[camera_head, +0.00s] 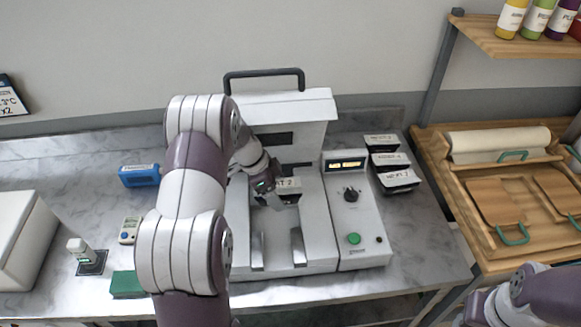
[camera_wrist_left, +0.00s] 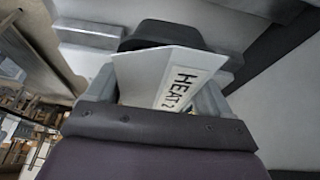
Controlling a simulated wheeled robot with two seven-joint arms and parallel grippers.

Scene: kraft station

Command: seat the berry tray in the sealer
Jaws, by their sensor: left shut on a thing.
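The sealer (camera_head: 300,110) is a white machine with a black top handle, standing on the marble counter. My left gripper (camera_head: 272,196) is in its open front, left of the control panel. It is shut on a white folded piece marked "HEAT 2" (camera_head: 289,184), which also shows between the fingers in the left wrist view (camera_wrist_left: 188,82). My arm hides part of the sealer's left side. Three dark trays with white labels (camera_head: 397,178) stand right of the sealer. I cannot read which one is the berry tray. My right arm shows at the lower right, its gripper out of frame.
The sealer's control panel (camera_head: 352,218) has a lit display, a black knob and a green button. A blue device (camera_head: 139,176), a small meter (camera_head: 129,230) and a green pad (camera_head: 127,284) lie on the left counter. A wooden shelf unit (camera_head: 470,262) bounds the right.

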